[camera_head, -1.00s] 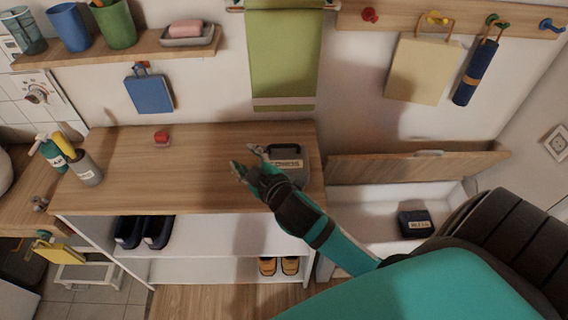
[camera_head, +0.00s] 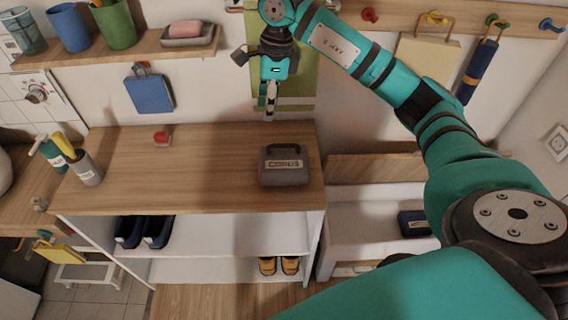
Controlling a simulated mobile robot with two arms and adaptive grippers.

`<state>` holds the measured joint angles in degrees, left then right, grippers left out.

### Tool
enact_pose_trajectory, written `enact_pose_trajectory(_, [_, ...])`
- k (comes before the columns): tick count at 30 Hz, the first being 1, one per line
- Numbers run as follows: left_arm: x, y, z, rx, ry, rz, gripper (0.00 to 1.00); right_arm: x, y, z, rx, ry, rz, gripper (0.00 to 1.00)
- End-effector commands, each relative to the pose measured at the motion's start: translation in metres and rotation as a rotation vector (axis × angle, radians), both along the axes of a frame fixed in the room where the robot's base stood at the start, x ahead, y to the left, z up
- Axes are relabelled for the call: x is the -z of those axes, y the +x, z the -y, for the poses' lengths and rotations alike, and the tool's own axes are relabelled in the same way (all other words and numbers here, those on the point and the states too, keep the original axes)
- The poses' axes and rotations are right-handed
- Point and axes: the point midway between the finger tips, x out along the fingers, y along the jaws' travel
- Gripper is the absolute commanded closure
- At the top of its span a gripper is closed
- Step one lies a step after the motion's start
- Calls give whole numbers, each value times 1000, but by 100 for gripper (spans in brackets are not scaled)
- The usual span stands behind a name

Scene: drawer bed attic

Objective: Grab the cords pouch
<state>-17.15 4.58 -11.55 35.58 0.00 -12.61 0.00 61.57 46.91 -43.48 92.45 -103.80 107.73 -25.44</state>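The cords pouch (camera_head: 284,174) is a dark grey pouch with a handle on top and a pale label reading CORDS. It stands on the wooden top of the white shelf unit (camera_head: 200,196), near its right end. My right gripper (camera_head: 270,114) hangs in front of the green towel, pointing down, above and a little left of the pouch and apart from it. Its fingers show nearly edge-on, so I cannot tell whether they are open or shut. Nothing shows between them. My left gripper is not in view.
A small red object (camera_head: 162,138) lies on the top. Right of it, an open-lidded white chest (camera_head: 350,225) holds a dark labelled pouch (camera_head: 414,224), partly behind my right arm. A wall shelf (camera_head: 130,50) with cups is at upper left. The top's middle is clear.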

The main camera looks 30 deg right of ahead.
Motion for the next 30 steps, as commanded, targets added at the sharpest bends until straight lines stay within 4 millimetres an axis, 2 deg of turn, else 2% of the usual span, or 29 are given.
enact_pose_trajectory(1, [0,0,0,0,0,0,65,-8,-1,18,18,-59,-13,60])
enact_pose_trajectory(3, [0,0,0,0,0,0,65,-12,-4,34,33,-115,-32,60])
enact_pose_trajectory(6, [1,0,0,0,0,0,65,-6,-7,43,43,-146,-46,60])
enact_pose_trajectory(9, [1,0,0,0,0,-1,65,13,-8,43,42,-147,-51,60])
enact_pose_trajectory(21, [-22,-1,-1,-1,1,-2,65,90,-7,42,42,-144,-48,60])
enact_pose_trajectory(30, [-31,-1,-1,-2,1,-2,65,113,-6,40,42,-143,-48,60])
